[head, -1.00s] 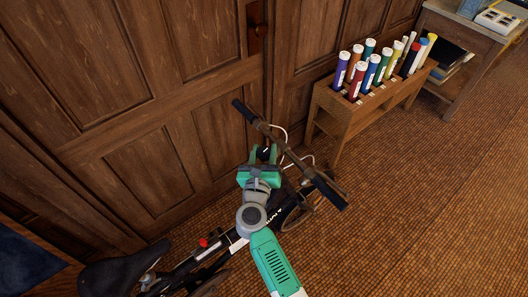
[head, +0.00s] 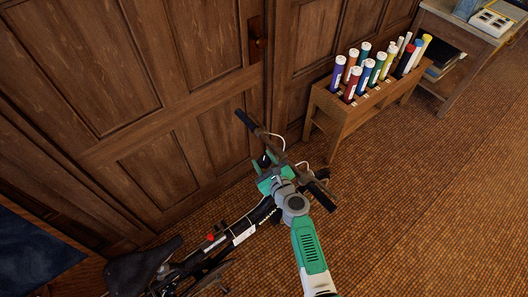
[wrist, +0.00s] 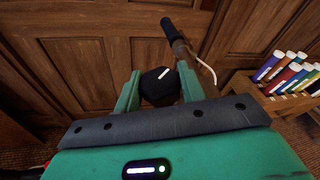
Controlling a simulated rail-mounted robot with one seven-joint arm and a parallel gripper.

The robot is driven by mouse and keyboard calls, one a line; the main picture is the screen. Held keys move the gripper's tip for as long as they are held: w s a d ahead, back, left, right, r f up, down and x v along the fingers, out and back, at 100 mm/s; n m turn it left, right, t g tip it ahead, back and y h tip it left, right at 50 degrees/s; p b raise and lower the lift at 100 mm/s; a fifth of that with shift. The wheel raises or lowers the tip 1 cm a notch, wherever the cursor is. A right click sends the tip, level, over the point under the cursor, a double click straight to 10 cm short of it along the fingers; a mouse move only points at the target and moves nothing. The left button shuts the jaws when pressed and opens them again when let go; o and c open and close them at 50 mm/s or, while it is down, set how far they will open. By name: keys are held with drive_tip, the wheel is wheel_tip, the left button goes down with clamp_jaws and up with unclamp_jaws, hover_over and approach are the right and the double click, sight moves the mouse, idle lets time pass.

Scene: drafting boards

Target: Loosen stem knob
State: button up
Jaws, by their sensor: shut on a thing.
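The stem knob (wrist: 158,86) is a black, rounded knob with a white line on top, seen in the wrist view. It sits between the two green fingers of my gripper (wrist: 158,92), which is shut on it. In the head view my gripper (head: 266,170) is at the bicycle's handlebar (head: 278,152), and the knob is mostly hidden there. The white line on the knob slants up to the right in the wrist view. The black bicycle (head: 243,226) stands with its saddle (head: 143,266) at lower left.
Wooden panelled doors (head: 190,85) stand close behind the bicycle. A wooden rack (head: 368,103) of coloured tubes is right of the handlebar. A pale cable (wrist: 204,65) loops beside the bar. A desk (head: 465,40) is at upper right. The floor (head: 430,200) at right is clear.

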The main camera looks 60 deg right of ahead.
drive_tip(key=n+y+p, duration=0.1)
drive_tip(key=y, duration=0.1)
drive_tip(key=n+t+y+p, duration=0.1)
drive_tip(key=n+y, duration=0.1)
drive_tip(key=shift+d+r+y, duration=0.15)
drive_tip(key=shift+r+y, duration=0.05)
drive_tip(key=shift+y, duration=0.2)
drive_tip(key=n+y, duration=0.1)
drive_tip(key=n+y+b, duration=0.1)
drive_tip(key=n+y, duration=0.1)
drive_tip(key=n+y+b, duration=0.1)
drive_tip(key=y, duration=0.1)
drive_tip(key=shift+f+n, duration=0.3)
drive_tip(key=shift+f, duration=0.05)
drive_tip(key=n+y+b, duration=0.1)
drive_tip(key=b, duration=0.1)
drive_tip(key=n+g+y+b, duration=0.1)
drive_tip(key=y+b, duration=0.1)
drive_tip(key=n+g+y+b, duration=0.1)
drive_tip(key=y, duration=0.1)
drive_tip(key=shift+f+b, duration=0.25)
drive_tip(key=shift+b, duration=0.15)
drive_tip(key=n+g+y+b, duration=0.2)
drive_tip(key=b, duration=0.3)
drive_tip(key=shift+r+n+y+b, duration=0.15)
drive_tip(key=shift+n+y+b, duration=0.25)
drive_tip(key=shift+b, duration=0.3)
drive_tip(key=shift+g, duration=0.4)
drive_tip(key=shift+r+b, duration=0.3)
drive_tip(key=shift+b, duration=0.05)
